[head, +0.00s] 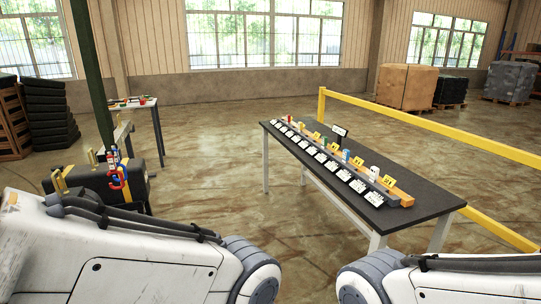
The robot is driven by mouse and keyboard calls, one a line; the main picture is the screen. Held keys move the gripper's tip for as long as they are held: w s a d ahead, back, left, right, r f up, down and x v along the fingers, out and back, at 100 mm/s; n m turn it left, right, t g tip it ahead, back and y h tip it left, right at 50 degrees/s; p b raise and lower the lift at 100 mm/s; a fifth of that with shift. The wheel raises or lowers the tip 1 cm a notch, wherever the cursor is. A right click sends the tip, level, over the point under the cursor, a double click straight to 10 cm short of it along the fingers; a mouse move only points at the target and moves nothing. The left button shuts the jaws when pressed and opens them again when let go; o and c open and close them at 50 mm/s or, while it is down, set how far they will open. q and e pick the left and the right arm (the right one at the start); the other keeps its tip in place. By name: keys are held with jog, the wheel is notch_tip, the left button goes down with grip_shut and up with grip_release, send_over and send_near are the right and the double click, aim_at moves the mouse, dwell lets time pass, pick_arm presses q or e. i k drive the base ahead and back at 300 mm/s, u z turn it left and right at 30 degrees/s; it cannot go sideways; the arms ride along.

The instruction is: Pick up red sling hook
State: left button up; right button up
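A small red hook-like piece (121,180) hangs at the left, beside a black cylindrical body, with blue, white and yellow parts close around it. It may be the red sling hook, but it is too small to be sure. White links of my two arms fill the bottom left and bottom right. Neither gripper shows, so what they hold cannot be seen.
A long black table (430,203) carries a row of white cards, yellow tags and small coloured parts. A second small table (148,101) stands at back left. A dark green post (92,75) rises at left. A yellow rail (420,122) runs behind the long table. Open floor lies between the tables.

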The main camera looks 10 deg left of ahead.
aim_at(113, 167)
jog(key=u, duration=0.1)
jog(key=i, duration=2.05)
jog(key=u, duration=1.35)
jog(key=i, duration=1.3)
jog(key=u, duration=1.15)
jog(key=i, duration=0.25)
jog(key=z, duration=0.2)
